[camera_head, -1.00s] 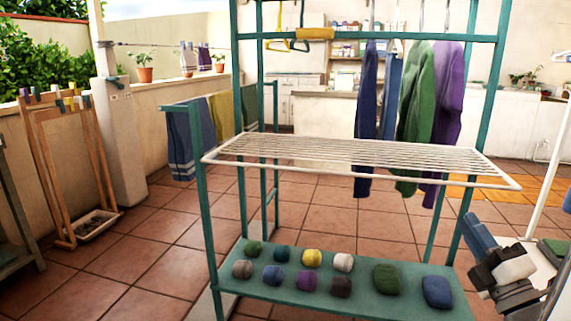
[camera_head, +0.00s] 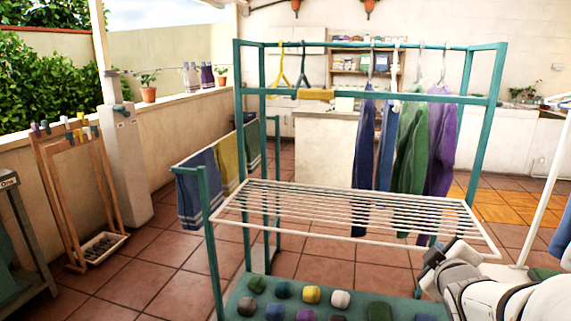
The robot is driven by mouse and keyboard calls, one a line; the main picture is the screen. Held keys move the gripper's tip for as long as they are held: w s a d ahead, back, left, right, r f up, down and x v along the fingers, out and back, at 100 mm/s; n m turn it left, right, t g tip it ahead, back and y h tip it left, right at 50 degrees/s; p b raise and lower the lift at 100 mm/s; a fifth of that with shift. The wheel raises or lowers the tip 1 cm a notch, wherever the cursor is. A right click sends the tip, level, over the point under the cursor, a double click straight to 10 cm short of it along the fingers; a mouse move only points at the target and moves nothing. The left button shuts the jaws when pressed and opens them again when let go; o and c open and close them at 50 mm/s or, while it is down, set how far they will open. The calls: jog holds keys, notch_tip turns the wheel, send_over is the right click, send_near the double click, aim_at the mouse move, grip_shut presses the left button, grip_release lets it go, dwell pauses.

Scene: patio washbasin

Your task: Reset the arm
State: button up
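My white arm comes in at the lower right, and my gripper (camera_head: 432,260), small and dark, is at its end. It is beside the right front part of the teal drying rack (camera_head: 487,128), near the right end of the white wire shelf (camera_head: 360,236). In this view I cannot tell whether it touches the rack. The fingers are too small and partly hidden to show whether they are open or shut. I see nothing clearly held.
Garments (camera_head: 410,145) hang from the rack's top bar. Rolled cloths (camera_head: 311,294) lie on its low teal shelf. Towels (camera_head: 203,185) hang at its left. A wooden stand (camera_head: 108,170) with pegs is further left. A white pole (camera_head: 545,185) stands right.

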jog(key=s+a+r+m+g+y+p, duration=0.2)
jog(key=s+a+r+m+g+p, duration=0.2)
jog(key=s+a+p, duration=0.4)
jog(key=s+a+r+m+g+y+p, duration=0.1)
jog(key=s+a+r+m+g+p, duration=0.3)
jog(key=s+a+r+g+p, duration=0.3)
jog(key=s+a+r+p, duration=0.1)
jog(key=p, duration=0.2)
jog(key=shift+s+a+g+y, duration=0.2)
jog(key=shift+s+g+y, duration=0.1)
jog(key=shift+s+y, duration=0.1)
